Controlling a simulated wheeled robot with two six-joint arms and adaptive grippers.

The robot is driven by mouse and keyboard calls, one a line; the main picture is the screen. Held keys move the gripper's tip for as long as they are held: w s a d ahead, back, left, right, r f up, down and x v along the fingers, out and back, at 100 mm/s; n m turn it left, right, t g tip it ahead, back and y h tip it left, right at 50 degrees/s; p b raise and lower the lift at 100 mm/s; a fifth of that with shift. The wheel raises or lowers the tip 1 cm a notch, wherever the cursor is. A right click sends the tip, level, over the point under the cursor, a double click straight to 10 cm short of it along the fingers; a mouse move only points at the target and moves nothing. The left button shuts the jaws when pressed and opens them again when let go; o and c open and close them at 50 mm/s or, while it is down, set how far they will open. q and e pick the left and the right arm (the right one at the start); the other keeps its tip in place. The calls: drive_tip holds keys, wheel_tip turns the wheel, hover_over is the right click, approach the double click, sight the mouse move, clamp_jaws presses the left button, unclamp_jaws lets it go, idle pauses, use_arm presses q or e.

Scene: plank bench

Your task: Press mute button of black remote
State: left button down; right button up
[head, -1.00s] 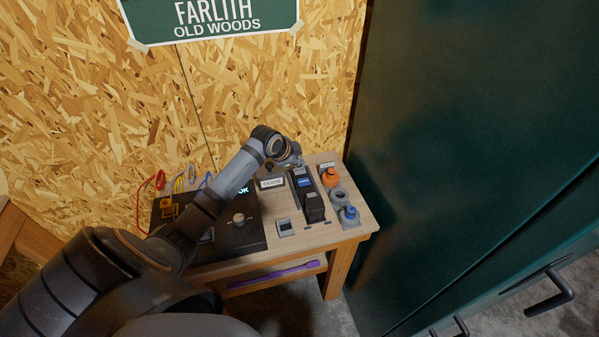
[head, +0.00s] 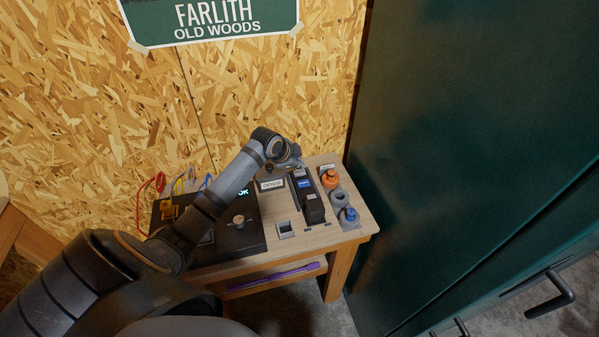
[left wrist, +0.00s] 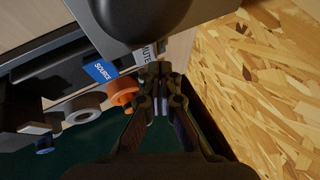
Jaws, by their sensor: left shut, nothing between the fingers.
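The black remote (head: 312,205) lies lengthwise on the bench, with a blue SOURCE button (head: 304,184) on it. In the left wrist view the SOURCE button (left wrist: 101,72) is left of a white piece marked MUTE (left wrist: 147,54). My left gripper (left wrist: 158,70) is shut and empty. Its fingertips are close beside the MUTE piece, partly in front of it; I cannot tell whether they touch. In the head view the left gripper (head: 297,164) is over the remote's far end. My right gripper is not in view.
An orange knob (head: 331,179), a grey ring (head: 339,197) and a blue knob (head: 349,215) stand right of the remote. A black box (head: 230,235) with a knob lies left. An OSB wall (head: 90,90) is behind, a dark green cabinet (head: 440,130) right.

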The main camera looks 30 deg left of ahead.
sight(299, 172)
use_arm(q)
drive_tip(key=shift+f, duration=0.1)
drive_tip(key=shift+f, duration=0.3)
drive_tip(key=shift+f, duration=0.45)
idle(0.7)
drive_tip(key=shift+r, duration=0.1)
drive_tip(key=shift+r+p, duration=0.8)
drive_tip(key=shift+p, duration=0.1)
wheel_tip(299, 172, up, 5)
drive_tip(key=p, duration=0.5)
drive_tip(key=shift+r, duration=0.1)
